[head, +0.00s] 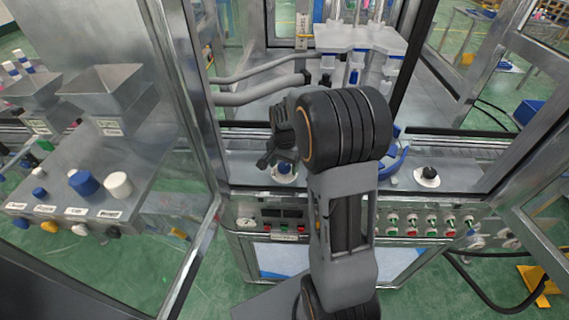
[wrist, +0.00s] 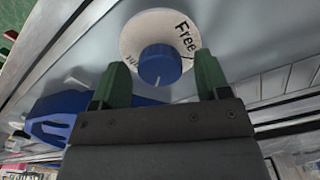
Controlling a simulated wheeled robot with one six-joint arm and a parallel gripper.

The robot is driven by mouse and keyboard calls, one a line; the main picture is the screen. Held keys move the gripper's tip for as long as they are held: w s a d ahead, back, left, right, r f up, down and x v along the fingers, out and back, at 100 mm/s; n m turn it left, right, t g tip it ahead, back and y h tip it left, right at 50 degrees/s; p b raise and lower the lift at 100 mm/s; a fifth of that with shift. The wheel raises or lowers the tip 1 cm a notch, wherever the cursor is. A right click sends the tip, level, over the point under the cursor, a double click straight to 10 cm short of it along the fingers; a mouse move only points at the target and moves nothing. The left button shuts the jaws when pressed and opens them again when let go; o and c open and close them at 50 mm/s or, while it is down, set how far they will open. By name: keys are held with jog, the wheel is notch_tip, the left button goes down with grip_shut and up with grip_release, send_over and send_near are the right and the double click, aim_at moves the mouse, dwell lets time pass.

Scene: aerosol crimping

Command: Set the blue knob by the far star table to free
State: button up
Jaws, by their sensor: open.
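The blue knob (wrist: 160,64) sits on a round white dial (wrist: 137,36) in the wrist view. The word "Free" is printed on the dial's right side, and a second, partly hidden word is on the left. A short white mark on the knob points toward the bottom of the picture, not at "Free". My gripper (wrist: 162,60) is open, with its green fingers on either side of the knob; I cannot tell whether they touch it. In the head view the knob (head: 284,169) shows just below my gripper (head: 272,161) on the machine's front ledge.
A blue handle-like part (head: 396,160) is on the ledge right of my arm; it also shows in the wrist view (wrist: 48,118). A black knob (head: 429,173) is further right. A framed glass door (head: 190,255) stands at left. Green and red buttons (head: 420,226) line the front panel.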

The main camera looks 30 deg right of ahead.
jog(key=c, duration=0.9)
jog(key=shift+n, duration=0.3)
jog(key=n, duration=0.3)
jog(key=shift+n+b, duration=0.4)
jog(key=n, duration=0.4)
jog(key=shift+n+b, duration=0.3)
jog(key=n, duration=0.4)
jog(key=shift+n+b, duration=0.35)
jog(key=shift+n, duration=2.05)
